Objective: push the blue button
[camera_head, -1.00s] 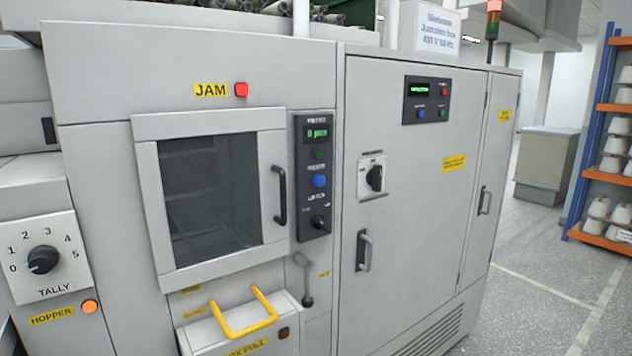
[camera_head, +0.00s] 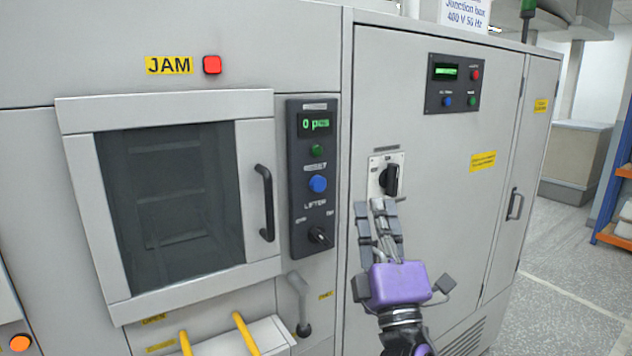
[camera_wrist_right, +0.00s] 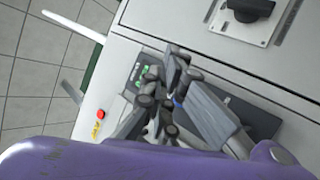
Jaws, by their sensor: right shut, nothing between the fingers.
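A round blue button (camera_head: 318,183) sits on the narrow dark control panel (camera_head: 297,218) beside the window door, below a green button. A smaller blue button (camera_head: 447,101) is on the upper panel of the right cabinet. My right gripper (camera_head: 376,206) is shut and empty. It is in front of the cabinet, right of and slightly below the larger blue button, and apart from it in the picture. In the right wrist view my fingers (camera_wrist_right: 172,70) cover much of the dark panel; a bit of blue (camera_wrist_right: 178,101) shows among them. My left gripper is not in view.
A black rotary switch (camera_head: 390,180) is just above my right fingertips. The window door's handle (camera_head: 265,203) stands out left of the panel. A lifter knob (camera_head: 319,236) is below the button, and a grey lever (camera_head: 301,303) lower down. A red JAM light (camera_head: 212,65) is upper left.

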